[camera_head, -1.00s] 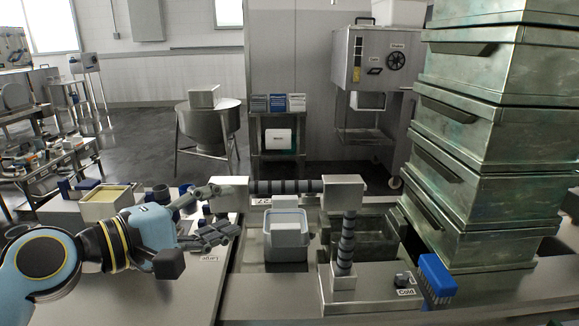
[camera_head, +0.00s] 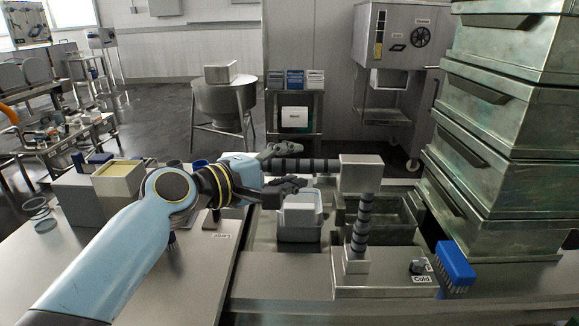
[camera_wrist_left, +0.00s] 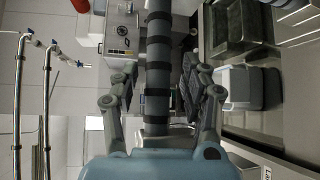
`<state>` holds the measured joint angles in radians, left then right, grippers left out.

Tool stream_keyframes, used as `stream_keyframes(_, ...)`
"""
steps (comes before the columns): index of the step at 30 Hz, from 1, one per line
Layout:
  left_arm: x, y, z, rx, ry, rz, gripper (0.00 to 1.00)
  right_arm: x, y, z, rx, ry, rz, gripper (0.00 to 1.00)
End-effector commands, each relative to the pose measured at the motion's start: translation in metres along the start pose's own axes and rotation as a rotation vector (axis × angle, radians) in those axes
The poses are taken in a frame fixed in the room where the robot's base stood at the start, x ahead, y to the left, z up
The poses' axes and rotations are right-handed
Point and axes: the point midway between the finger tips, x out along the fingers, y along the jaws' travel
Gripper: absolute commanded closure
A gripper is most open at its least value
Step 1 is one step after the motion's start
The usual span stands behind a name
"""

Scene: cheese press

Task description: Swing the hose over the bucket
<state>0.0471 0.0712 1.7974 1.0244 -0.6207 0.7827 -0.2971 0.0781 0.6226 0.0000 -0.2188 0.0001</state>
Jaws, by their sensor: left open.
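The hose (camera_head: 322,166) is a grey tube with black rings. It runs level from a square metal block (camera_head: 361,173), which sits on an upright ringed tube. My left gripper (camera_head: 298,167) is open around the hose, with one finger above and one below it in the head view. In the left wrist view the hose (camera_wrist_left: 159,65) lies between the two spread fingers, with gaps visible. The pale bucket (camera_head: 299,228) stands in the sink, below the hose in the head view. The bucket (camera_wrist_left: 240,88) lies to the right of the hose in the wrist view. My right gripper is not in view.
A blue brush (camera_head: 456,264) stands near the "Cold" knob (camera_head: 417,267) at right. Stacked metal boxes (camera_head: 500,170) rise close on the right. A cream-filled container (camera_head: 119,180) is on the left counter (camera_head: 180,280), whose front is mostly clear.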

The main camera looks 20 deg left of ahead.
Motion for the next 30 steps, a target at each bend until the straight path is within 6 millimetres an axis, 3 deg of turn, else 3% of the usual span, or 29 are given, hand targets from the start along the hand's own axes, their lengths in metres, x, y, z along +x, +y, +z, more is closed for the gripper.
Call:
stream_keyframes(7, 0.0003, 0.0, 0.0, 0.0, 0.0, 0.0, 0.57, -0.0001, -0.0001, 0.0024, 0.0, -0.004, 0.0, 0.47)
stream_keyframes(17, 0.0001, 0.0002, -0.0001, 0.0, 0.0, 0.0, 1.0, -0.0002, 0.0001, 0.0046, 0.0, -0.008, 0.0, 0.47)
stream_keyframes(30, 0.001, 0.0006, 0.0, 0.0, -0.005, 0.001, 1.0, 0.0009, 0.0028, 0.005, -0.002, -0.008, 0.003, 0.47)
